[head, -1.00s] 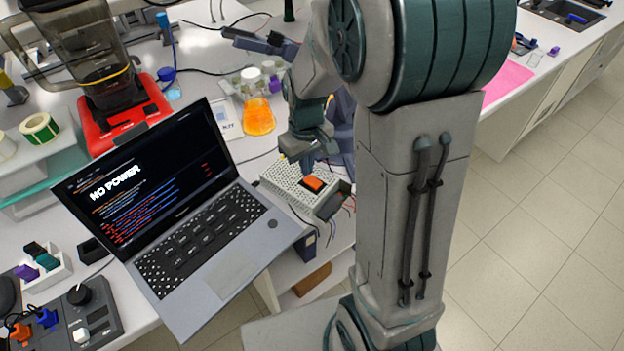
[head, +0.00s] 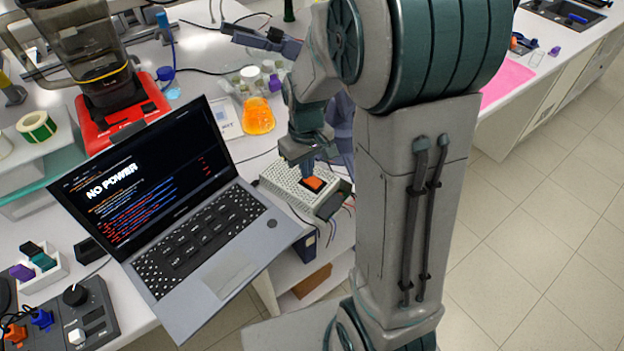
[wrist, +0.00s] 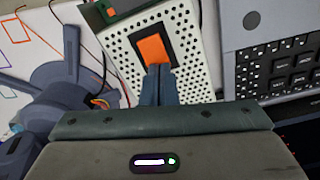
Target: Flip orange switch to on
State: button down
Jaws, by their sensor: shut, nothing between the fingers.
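The orange switch (head: 313,183) is a rocker in a black frame on top of a pale perforated power box (head: 284,187), right of the laptop. It also shows in the wrist view (wrist: 152,48), with the box's perforated top (wrist: 190,75) around it. My gripper (head: 307,172) is shut and empty, pointing down at the switch. In the wrist view its fingertips (wrist: 158,70) are at the near edge of the orange rocker; whether they touch it I cannot tell. The laptop screen (head: 140,185) reads "NO POWER".
The open laptop (head: 225,265) stands close beside the box. An orange flask (head: 258,116) and small bottles stand behind it. Loose wires (head: 345,200) come off the box's right end near the bench edge. A red-based machine (head: 120,115) is at the back left.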

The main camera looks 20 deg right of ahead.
jog(key=shift+f, duration=0.2)
jog(key=shift+r+p, duration=2.5)
jog(key=shift+r, duration=1)
jog(key=s+r+m+t, duration=0.1)
jog(key=s+r+t, duration=0.1)
jog(key=s+r, duration=0.3)
jog(key=s+r+m+t+b, duration=0.1)
jog(key=s+r+m, duration=0.1)
jog(key=s+r, duration=0.3)
jog(key=s, duration=0.4)
jog(key=shift+s+m+t, duration=0.2)
jog(key=shift+m+t, duration=0.1)
jog(key=shift+t, duration=0.1)
